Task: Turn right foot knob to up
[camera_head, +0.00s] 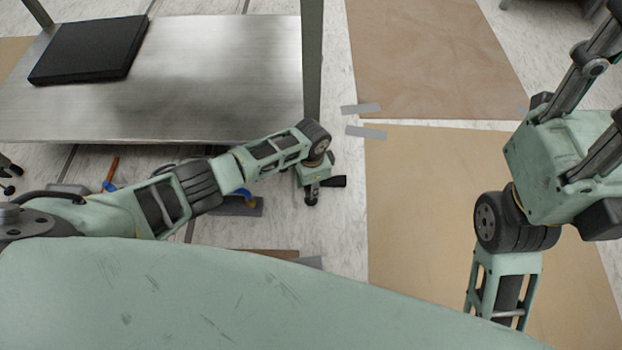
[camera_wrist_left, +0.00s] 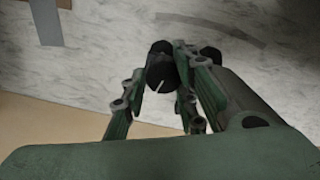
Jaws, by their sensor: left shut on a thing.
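My left gripper (camera_head: 312,192) reaches down beside the front right leg of a steel table (camera_head: 230,85). In the left wrist view its green fingers (camera_wrist_left: 165,92) are closed around a dark rounded piece (camera_wrist_left: 158,68) with a thin pale line, which looks like the foot knob. The fingers partly cover it, and I cannot make out which way it is turned. My right gripper (camera_head: 575,130) is at the right edge of the head view, away from the table. Its fingertips are cut off by the frame.
A black flat box (camera_head: 88,50) lies on the tabletop. Brown sheets (camera_head: 430,55) and grey tape (camera_head: 362,108) cover part of the marble-patterned floor. A red-handled tool (camera_head: 111,172) lies under the table's front edge.

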